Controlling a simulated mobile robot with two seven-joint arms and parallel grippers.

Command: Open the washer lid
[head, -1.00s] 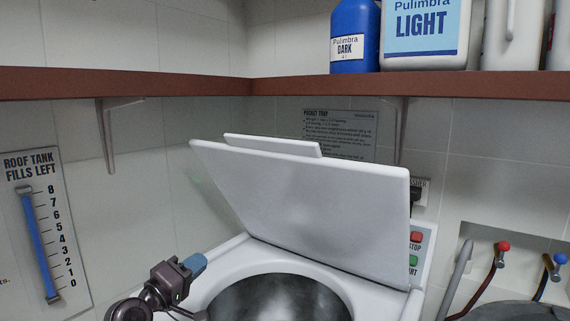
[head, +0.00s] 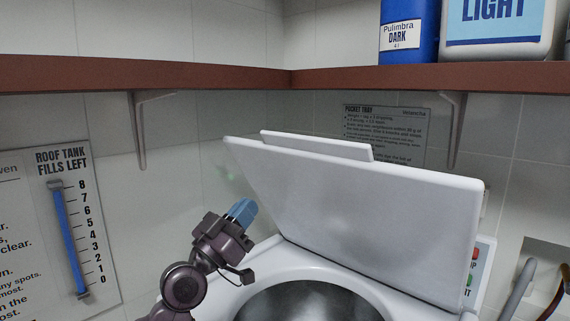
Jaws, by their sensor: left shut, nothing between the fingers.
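The white washer lid (head: 365,205) stands raised, tilted back over the rear of the washer. Below it the washer (head: 268,262) shows its round opening with the dark metal drum (head: 310,303) inside, cut off by the lower picture edge. My left gripper (head: 242,211), with blue fingertips, is shut and empty. In the picture it is to the left of the lid, above the washer's left edge, and it appears apart from the lid. My right gripper is not in view.
A brown shelf (head: 200,76) with brackets runs along both walls above the lid, bearing a blue bottle (head: 408,30) and a white container (head: 500,40). A gauge board (head: 75,220) hangs on the left wall. Hoses (head: 550,295) are at lower right.

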